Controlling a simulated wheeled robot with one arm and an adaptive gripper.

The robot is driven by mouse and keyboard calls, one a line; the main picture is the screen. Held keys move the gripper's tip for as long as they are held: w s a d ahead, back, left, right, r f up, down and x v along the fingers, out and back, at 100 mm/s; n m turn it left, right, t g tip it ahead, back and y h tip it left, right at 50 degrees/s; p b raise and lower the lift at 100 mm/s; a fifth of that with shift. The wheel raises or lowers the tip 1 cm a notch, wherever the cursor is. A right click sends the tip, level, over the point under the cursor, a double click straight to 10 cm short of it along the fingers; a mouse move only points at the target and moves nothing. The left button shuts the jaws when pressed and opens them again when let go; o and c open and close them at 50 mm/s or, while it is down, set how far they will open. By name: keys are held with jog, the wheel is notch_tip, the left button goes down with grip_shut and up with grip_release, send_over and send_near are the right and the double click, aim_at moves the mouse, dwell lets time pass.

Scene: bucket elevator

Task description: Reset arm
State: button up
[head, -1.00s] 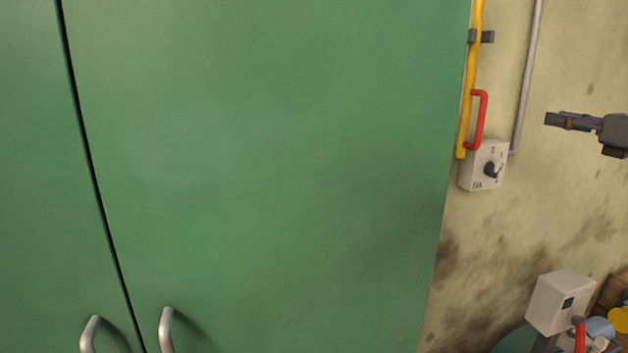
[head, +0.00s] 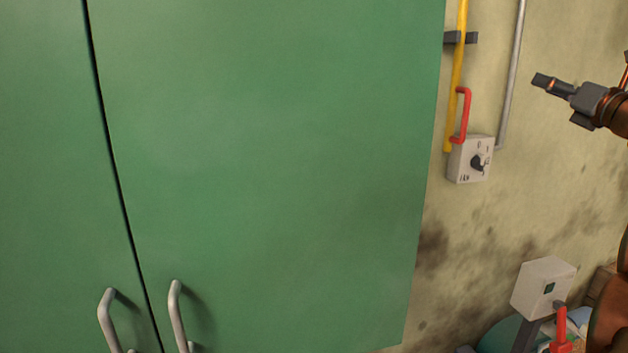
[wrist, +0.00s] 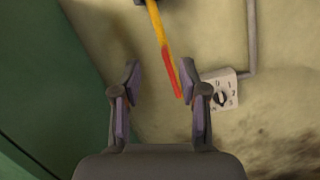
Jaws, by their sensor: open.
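My gripper (head: 553,85) is at the right of the head view, in front of the stained wall and to the right of the yellow bar. In the wrist view my gripper (wrist: 160,100) is open, its two fingers spread with nothing held between them. Past the fingers, the red handle (wrist: 175,75) of the yellow bar (wrist: 156,22) shows against the wall. The fan switch box (wrist: 221,90) is partly behind the right finger.
A large green cabinet (head: 270,150) with two metal handles (head: 176,315) fills the left. The fan box (head: 470,160) and a grey pipe (head: 513,75) are on the wall. A grey box (head: 543,287) with a red lever (head: 561,325) stands at the lower right.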

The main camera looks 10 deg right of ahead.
jog(key=s+a+f+m+g+h, duration=0.35)
jog(key=a+f+m, duration=0.25)
jog(key=f+m, duration=0.4)
jog(key=s+a+f+m+g+h, duration=0.2)
jog(key=a+f+m+g, duration=0.35)
jog(key=f+m, duration=0.45)
jog(key=s+a+f+m+g+h, duration=0.2)
jog(key=a+f+m+g, duration=0.3)
jog(key=f+m, duration=0.55)
jog(key=s+a+f+m+g+y, duration=0.1)
jog(key=s+a+f+g+y, duration=0.1)
jog(key=s+a+f, duration=0.3)
jog(key=s+a+f+g+y, duration=0.2)
jog(key=s+a+f, duration=0.4)
jog(key=s+a, duration=0.5)
jog(key=s+a+f+m+g+y, duration=0.1)
jog(key=s+a+f+g, duration=0.3)
jog(key=s+a, duration=0.5)
jog(key=s+f+y, duration=0.1)
jog(key=s, duration=0.1)
jog(key=shift+s+f+m, duration=0.35)
jog(key=shift+f, duration=0.05)
